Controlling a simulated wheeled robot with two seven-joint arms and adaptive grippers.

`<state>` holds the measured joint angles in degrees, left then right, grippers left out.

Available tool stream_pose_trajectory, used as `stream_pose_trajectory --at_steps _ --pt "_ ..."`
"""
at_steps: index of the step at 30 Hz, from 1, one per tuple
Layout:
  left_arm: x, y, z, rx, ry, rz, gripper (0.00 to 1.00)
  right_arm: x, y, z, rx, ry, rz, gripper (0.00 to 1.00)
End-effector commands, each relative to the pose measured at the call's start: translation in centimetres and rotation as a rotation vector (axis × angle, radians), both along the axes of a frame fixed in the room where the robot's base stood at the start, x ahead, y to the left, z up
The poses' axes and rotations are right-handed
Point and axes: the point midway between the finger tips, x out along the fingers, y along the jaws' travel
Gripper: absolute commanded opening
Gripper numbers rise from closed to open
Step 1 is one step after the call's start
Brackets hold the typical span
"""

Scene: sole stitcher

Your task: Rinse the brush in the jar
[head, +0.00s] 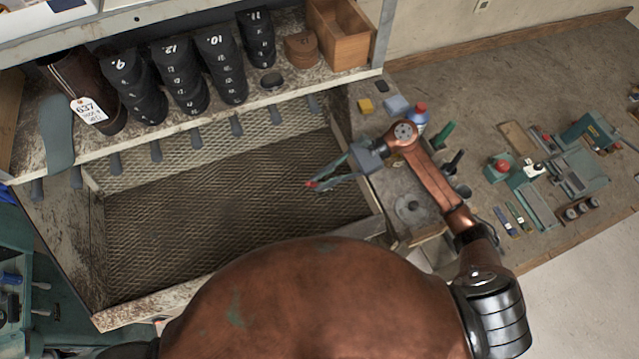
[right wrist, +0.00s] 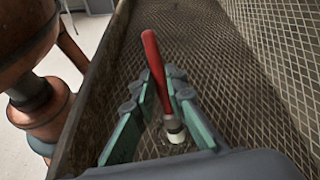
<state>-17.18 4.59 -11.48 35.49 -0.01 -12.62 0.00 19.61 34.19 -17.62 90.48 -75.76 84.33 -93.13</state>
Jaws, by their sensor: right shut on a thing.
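My right gripper (head: 318,184) reaches left from the bench over the mesh-lined bay in the head view. It is shut on the brush, whose red tip (head: 311,184) just shows at the fingers. In the right wrist view the red-handled brush (right wrist: 154,56) stands tilted between the green fingers (right wrist: 160,84), with a pale band at its lower end; its bristles are not clear. A round, greyish, jar-like vessel (head: 409,207) stands on the bench right of the bay, apart from the gripper; I cannot tell surely that it is the jar. My left gripper is not in view.
The mesh bay (head: 220,220) is empty below the gripper. Black numbered stacks (head: 178,80), a boot and a wooden box (head: 340,35) fill the shelf. A red-capped blue bottle (head: 420,117), upright tools and a green machine (head: 590,135) stand on the bench.

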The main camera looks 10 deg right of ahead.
Motion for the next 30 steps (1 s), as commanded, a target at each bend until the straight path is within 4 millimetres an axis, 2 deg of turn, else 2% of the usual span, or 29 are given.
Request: stream_pose_trajectory --at_steps 30 --pt "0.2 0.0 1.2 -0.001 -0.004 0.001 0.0 0.0 0.0 7.9 0.0 -0.003 0.001 0.0"
